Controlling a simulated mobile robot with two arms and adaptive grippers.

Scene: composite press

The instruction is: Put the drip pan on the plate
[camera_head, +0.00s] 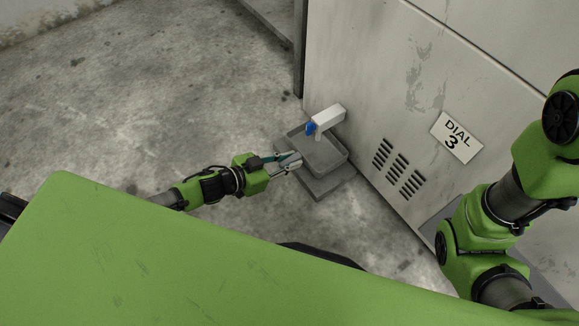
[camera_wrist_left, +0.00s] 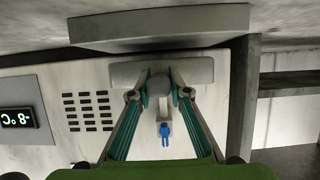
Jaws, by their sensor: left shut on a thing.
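The drip pan (camera_head: 327,156) is a shallow grey tray below a tap on the machine wall. My left gripper (camera_head: 296,161) is shut on its near left side. In the left wrist view, which is upside down, the fingers (camera_wrist_left: 158,90) close around a grey grip on the pan (camera_wrist_left: 203,70). The plate (camera_head: 330,187) is a flat grey slab on the floor under the pan. It also shows in the wrist view (camera_wrist_left: 160,30). The pan appears level and slightly above the plate, with a narrow gap. My right gripper is out of view.
A white tap (camera_head: 328,117) with a blue lever (camera_head: 310,128) juts from the machine wall (camera_head: 360,80) over the pan. The concrete floor at left is clear.

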